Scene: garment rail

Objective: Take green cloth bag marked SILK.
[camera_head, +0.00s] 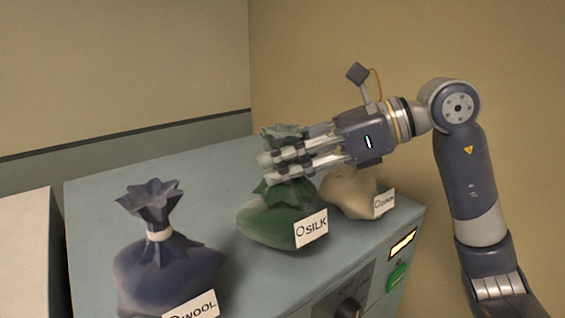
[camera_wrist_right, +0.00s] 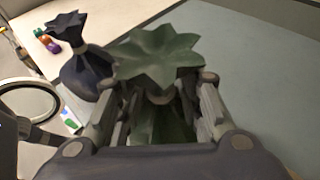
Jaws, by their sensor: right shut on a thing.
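The green cloth bag (camera_head: 272,222) with a white SILK tag (camera_head: 311,229) stands on the grey-blue top of a cabinet. My right gripper (camera_head: 270,167) comes in from the right and is shut on the bag's gathered neck, below its flared top. In the right wrist view the green flared top (camera_wrist_right: 158,55) shows between the fingers of my right gripper (camera_wrist_right: 160,100). The bag's base appears to rest on the surface. My left gripper is not in view.
A dark blue bag (camera_head: 165,262) tagged WOOL stands at the front left. A beige bag (camera_head: 350,191) with a tag is close behind the green one, to its right. The cabinet top (camera_head: 110,190) is clear at the back left. A knob and green button (camera_head: 397,277) are on its front.

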